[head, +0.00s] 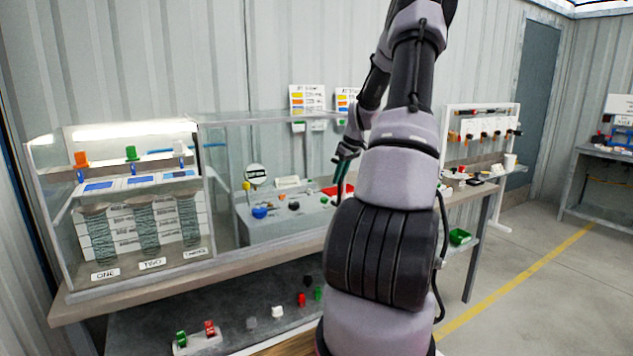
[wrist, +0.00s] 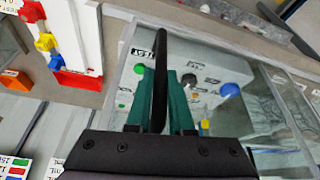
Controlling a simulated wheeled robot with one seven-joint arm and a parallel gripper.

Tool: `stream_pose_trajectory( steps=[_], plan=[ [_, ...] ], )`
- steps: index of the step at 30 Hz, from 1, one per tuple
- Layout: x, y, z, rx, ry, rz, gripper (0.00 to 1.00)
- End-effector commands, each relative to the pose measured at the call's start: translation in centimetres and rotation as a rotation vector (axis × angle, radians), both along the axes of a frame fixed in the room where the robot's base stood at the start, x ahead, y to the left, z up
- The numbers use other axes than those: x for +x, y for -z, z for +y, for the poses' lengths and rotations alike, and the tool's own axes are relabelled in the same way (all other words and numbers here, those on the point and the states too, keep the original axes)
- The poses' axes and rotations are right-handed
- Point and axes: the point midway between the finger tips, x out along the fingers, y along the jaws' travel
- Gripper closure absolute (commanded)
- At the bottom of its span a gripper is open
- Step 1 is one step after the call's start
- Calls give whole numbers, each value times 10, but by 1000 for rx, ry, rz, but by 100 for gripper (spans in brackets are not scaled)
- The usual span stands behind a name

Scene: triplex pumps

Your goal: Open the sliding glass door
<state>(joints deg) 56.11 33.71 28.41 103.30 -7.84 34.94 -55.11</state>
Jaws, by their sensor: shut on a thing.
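My gripper (head: 342,168) is at the right end of the glass case, partly hidden by my arm. In the wrist view my gripper (wrist: 161,85) has its green fingers closed on a dark upright handle (wrist: 160,50). The handle lies between the two fingers. The glass door (wrist: 215,60) shows behind the fingers as a clear pane. Through it I see a grey panel with a blue knob, a green button and a label. In the head view this panel (head: 300,222) sits in the right part of the case. The door's exact edges are hard to tell.
The left part of the case (head: 130,135) holds several columns labelled ONE, TWO and a third. A bench (head: 85,308) carries the case, with small coloured parts on a lower shelf. A tool rack (head: 480,125) stands to the right. Open floor (head: 540,300) lies at the right.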

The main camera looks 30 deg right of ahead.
Motion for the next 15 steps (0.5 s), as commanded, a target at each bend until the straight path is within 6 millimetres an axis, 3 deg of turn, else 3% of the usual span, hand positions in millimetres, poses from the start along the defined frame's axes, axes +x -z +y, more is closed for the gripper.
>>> stream_pose_trajectory(
  steps=[1,6,15],
  plan=[
    [1,0,-14,-1,5,-3,100],
    [0,0,-42,0,4,-1,100],
    [1,0,-61,-2,0,0,100]
  ],
)
